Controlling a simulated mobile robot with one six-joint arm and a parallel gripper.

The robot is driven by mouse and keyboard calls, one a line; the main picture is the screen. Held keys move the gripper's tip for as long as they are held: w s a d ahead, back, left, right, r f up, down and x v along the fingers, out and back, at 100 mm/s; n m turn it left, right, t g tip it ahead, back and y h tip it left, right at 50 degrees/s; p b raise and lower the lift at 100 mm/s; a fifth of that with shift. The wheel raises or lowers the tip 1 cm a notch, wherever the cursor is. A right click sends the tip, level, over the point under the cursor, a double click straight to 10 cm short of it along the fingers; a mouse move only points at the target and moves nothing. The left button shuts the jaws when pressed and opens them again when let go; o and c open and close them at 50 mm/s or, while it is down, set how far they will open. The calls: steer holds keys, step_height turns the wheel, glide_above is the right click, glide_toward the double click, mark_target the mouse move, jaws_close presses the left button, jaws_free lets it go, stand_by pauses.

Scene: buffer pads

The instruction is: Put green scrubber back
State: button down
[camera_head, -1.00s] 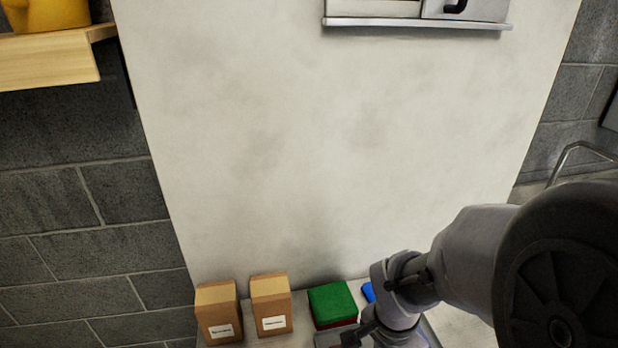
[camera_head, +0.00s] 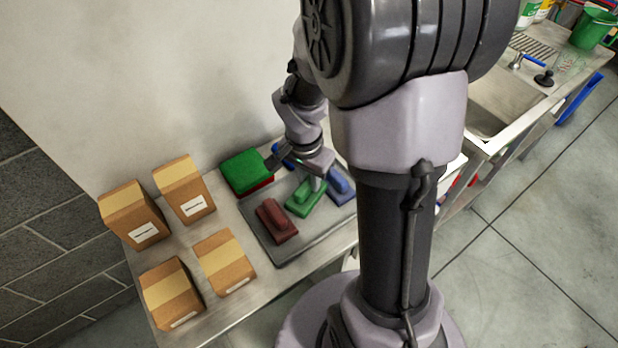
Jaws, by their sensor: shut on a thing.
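The green scrubber (camera_head: 300,204) is in the grey tray (camera_head: 288,256) on the metal table, between the red scrubber (camera_head: 274,222) on its left and the blue scrubber (camera_head: 341,188) on its right. My gripper (camera_head: 316,184) is shut on the green scrubber's handle from above. The fingers partly hide the handle. Whether the scrubber touches the tray floor cannot be told clearly.
A stack of green pads over red ones (camera_head: 245,170) stands behind the tray, with a blue item (camera_head: 281,155) partly hidden by my arm. Several cardboard boxes (camera_head: 225,262) stand at the left. A sink (camera_head: 492,108) is at the right.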

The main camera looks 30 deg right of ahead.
mark_target(306, 183)
steer(key=shift+f+b, duration=0.35)
steer(key=shift+f, duration=0.05)
steer(key=c, duration=1.3)
jaws_free()
steer(key=shift+r, duration=0.1)
steer(key=shift+o, duration=0.2)
steer(key=shift+r, duration=0.1)
step_height(306, 183, up, 13)
steer(key=a+p, duration=0.1)
steer(key=p, duration=0.5)
steer(key=s+a+r+n+t+y, duration=0.3)
steer(key=s+a+r+n+t, duration=0.2)
steer(key=s+a+r+n, duration=0.3)
steer(key=s+a+r, duration=0.3)
steer(key=a, duration=0.3)
steer(key=shift+s+a+r+n, duration=0.25)
steer(key=shift+s+a+n, duration=0.05)
steer(key=shift+s+a, duration=0.1)
